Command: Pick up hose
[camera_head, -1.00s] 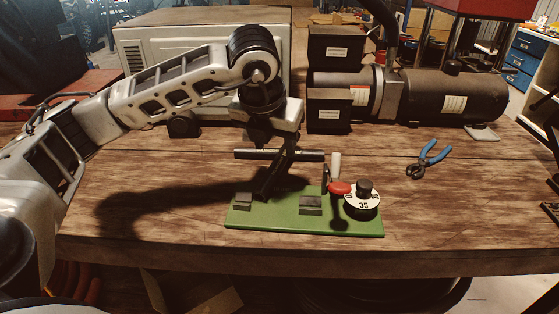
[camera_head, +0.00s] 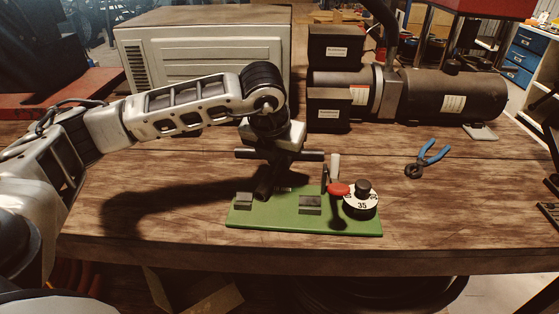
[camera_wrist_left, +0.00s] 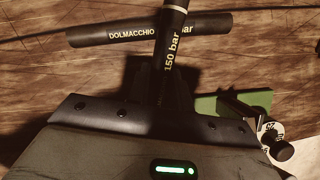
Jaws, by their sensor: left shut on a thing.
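My left gripper (camera_head: 276,157) is shut on a short black hose (camera_head: 264,186), which shows below the fingers at the rear of the green base. The same hose (camera_wrist_left: 172,50) runs upright through the left wrist view, with "150 bar" printed on it; its lower part is hidden in shadow near the gripper. A second black hose (camera_head: 314,155) lies crosswise behind the base. In the left wrist view this second hose (camera_wrist_left: 110,36) passes under the held one. I cannot tell whether they touch. My right gripper is not in view.
The green crimper base (camera_head: 285,219) carries grey blocks, a red-tipped lever (camera_head: 338,188) and a dial (camera_head: 362,202) showing 35. Blue-handled pliers (camera_head: 428,159) lie to the right. A white cabinet (camera_head: 205,55) and a dark motor (camera_head: 452,95) stand behind. The wood is clear at left.

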